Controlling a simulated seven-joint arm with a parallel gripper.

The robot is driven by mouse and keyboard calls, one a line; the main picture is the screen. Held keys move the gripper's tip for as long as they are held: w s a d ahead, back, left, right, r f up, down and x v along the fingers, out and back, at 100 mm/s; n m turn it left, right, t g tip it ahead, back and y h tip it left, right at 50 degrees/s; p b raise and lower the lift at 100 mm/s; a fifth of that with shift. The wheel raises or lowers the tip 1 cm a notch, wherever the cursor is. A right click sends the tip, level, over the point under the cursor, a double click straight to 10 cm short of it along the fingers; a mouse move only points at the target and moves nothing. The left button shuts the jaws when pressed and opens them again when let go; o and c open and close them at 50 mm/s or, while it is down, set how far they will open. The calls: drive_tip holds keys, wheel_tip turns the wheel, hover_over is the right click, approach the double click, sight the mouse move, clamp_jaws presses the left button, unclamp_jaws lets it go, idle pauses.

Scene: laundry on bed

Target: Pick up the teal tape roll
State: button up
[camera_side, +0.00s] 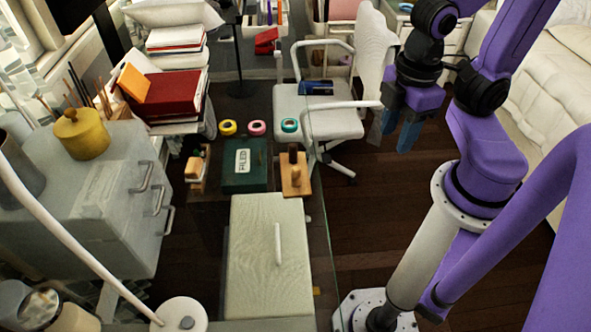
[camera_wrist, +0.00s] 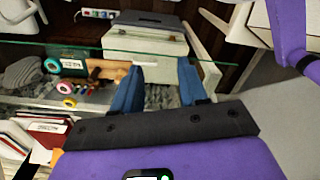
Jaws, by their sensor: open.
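The teal tape roll (camera_side: 289,125) is a small ring at the right end of a row of three rolls in the side view. It also shows at the left in the wrist view (camera_wrist: 52,65). A pink roll (camera_side: 257,128) and a yellow roll (camera_side: 227,127) are beside it, spaced apart. My gripper (camera_side: 396,135) is open and empty, with blue fingers pointing down, well to the right of the teal roll. In the wrist view my gripper (camera_wrist: 160,65) has a clear gap between its fingers, and the teal roll lies outside them to the left.
A dark green box (camera_side: 245,168) with a white label and a wooden block with a dark handle (camera_side: 295,176) stand in front of the rolls. A white chair (camera_side: 330,122) stands between the rolls and my gripper. A pale cabinet (camera_side: 268,255) is nearer the camera.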

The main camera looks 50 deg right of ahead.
drive_tip(key=shift+c, duration=0.3)
drive_tip(key=shift+c, duration=1.1)
